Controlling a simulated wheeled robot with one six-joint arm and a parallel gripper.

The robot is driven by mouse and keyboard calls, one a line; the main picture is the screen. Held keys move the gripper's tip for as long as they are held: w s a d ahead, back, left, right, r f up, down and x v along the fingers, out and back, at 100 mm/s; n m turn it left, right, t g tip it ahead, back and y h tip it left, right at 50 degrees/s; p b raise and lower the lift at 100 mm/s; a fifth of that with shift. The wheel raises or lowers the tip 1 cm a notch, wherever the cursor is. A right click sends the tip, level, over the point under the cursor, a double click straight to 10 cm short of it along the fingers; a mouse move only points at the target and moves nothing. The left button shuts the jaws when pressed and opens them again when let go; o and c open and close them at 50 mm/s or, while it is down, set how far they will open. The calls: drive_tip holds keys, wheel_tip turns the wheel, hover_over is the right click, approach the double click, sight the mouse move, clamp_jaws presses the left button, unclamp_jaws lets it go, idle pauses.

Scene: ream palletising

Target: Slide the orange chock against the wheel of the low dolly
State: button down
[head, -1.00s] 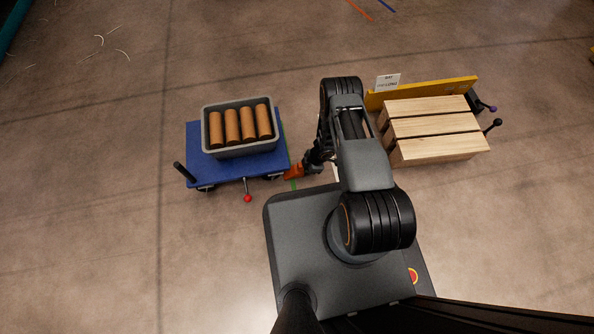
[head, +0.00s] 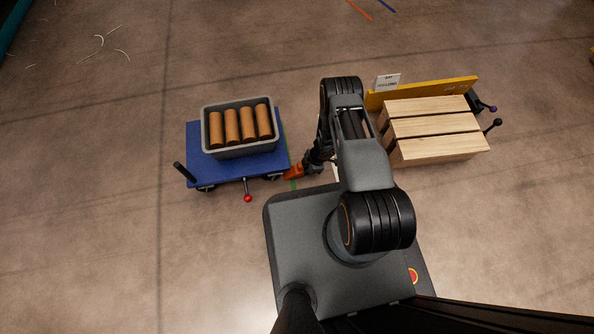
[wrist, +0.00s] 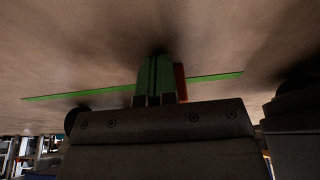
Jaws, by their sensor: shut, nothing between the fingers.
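The orange chock (head: 294,172) lies on the floor at the right front corner of the low blue dolly (head: 225,171), beside its dark wheel (head: 273,177). Whether it touches the wheel is too small to tell. My gripper (head: 307,168) is low at the right end of the chock, on the side away from the dolly. In the wrist view my gripper (wrist: 155,72) shows its fingers together and empty, with a strip of the orange chock (wrist: 181,82) beside them. Most of the chock is hidden there.
A grey bin (head: 205,140) with several brown rolls stands on the dolly. A red-knobbed lever (head: 247,198) sticks out at its front. A green line (wrist: 85,93) runs along the floor. Wooden planks (head: 430,128) with a yellow board (head: 430,92) stand to the right.

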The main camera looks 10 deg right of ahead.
sight(301, 170)
drive_tip(key=shift+a, duration=1.9)
drive_tip(key=shift+d, duration=0.2)
drive_tip(key=shift+d, duration=1.3)
drive_tip(key=p+v, duration=0.5)
drive_tip(key=v, duration=0.3)
drive_tip(key=shift+d+r, duration=0.15)
drive_tip(key=shift+d, duration=0.25)
drive_tip(key=shift+r, duration=0.1)
